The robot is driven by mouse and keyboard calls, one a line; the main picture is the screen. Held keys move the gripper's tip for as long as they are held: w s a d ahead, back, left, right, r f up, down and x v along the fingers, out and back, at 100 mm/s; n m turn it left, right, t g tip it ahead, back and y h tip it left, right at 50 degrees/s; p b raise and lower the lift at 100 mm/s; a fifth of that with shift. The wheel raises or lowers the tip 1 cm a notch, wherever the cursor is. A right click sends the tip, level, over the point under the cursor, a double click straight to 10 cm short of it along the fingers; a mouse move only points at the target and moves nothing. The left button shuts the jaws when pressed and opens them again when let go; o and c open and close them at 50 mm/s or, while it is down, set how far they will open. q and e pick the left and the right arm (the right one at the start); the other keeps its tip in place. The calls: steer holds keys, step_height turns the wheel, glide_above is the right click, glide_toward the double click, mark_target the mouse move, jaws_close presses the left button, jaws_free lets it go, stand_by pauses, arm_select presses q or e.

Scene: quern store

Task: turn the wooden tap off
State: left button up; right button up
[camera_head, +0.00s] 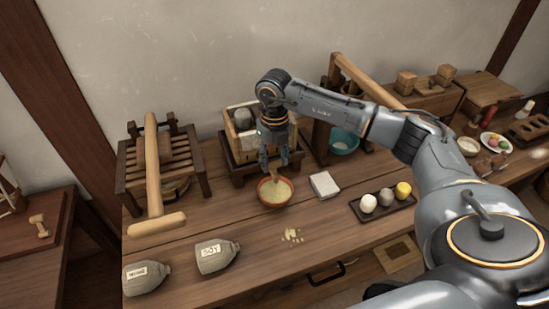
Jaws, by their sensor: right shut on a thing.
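A wooden box (237,152) with a grey round stone in its top stands on a dark stand at the back of the table. The wooden tap (273,174) seems to be the small brown piece low at the box's front; most of it is hidden by my right gripper (275,163). My right gripper points down in front of the box, its fingers shut on this piece. An orange-brown bowl (273,201) of pale yellow stuff stands right below. How the tap is turned cannot be made out. My left gripper is not in view.
A wooden press (186,169) with a long mallet (154,190) is at left. Two labelled grey jars (215,256) lie in front. A white block (324,185), a dark tray with three balls (385,211) and a teal bowl (343,141) are at right. Yellow crumbs (291,235) lie mid-table.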

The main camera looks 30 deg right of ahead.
mark_target(275, 162)
steer(key=shift+m, duration=0.6)
steer(key=o, duration=1.1)
steer(key=shift+o, duration=0.2)
step_height(275, 162, up, 12)
